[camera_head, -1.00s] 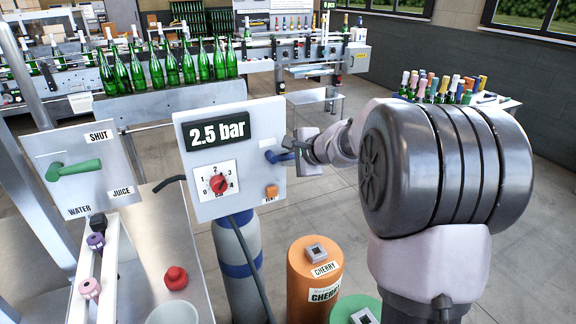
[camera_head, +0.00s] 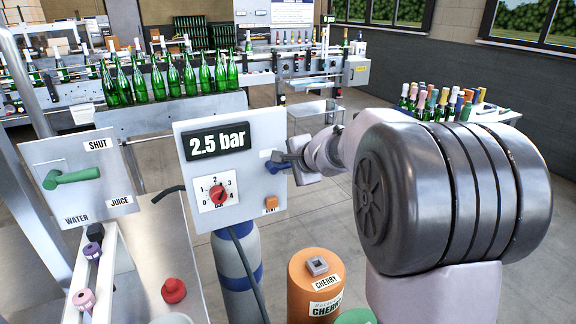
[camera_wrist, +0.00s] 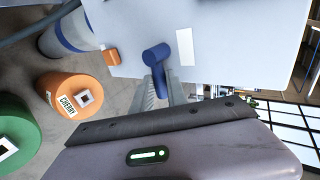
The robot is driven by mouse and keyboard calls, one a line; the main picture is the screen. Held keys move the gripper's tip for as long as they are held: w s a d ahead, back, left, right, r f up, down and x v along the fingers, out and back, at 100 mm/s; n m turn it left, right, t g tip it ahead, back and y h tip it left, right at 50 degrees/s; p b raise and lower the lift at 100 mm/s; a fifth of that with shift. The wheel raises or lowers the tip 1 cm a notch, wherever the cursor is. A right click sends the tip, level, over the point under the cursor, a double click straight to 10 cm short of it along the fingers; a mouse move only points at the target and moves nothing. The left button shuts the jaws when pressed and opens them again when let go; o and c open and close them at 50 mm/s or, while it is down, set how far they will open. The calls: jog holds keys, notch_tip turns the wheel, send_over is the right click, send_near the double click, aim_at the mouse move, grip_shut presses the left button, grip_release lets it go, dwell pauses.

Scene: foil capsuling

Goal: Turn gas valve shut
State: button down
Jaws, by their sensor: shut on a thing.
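The blue gas valve handle (camera_head: 276,161) sits on the right side of a pale panel (camera_head: 188,172) reading 2.5 bar. My gripper (camera_head: 286,161) is at this handle, beside the panel's right edge. In the wrist view the blue handle (camera_wrist: 157,58) has a round hub, and its lever runs down between the fingers of my gripper (camera_wrist: 160,92). The gripper is shut on the lever. The lever's far end is hidden behind my gripper's body. Part of the handle is small and hard to make out in the head view.
The panel also has a red dial (camera_head: 217,195) and an orange button (camera_head: 271,203). A left panel carries a green handle (camera_head: 72,178). An orange cylinder (camera_head: 316,288) stands below, next to a blue-banded grey cylinder (camera_head: 238,262). Green bottles (camera_head: 173,78) line the conveyor behind.

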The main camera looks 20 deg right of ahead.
jog(key=c, duration=1.3)
grip_release()
jog(key=p+v, duration=0.4)
jog(key=v, duration=1.3)
jog(key=shift+s+r+p, duration=0.15)
jog(key=shift+s+p, duration=0.05)
jog(key=shift+p, duration=0.1)
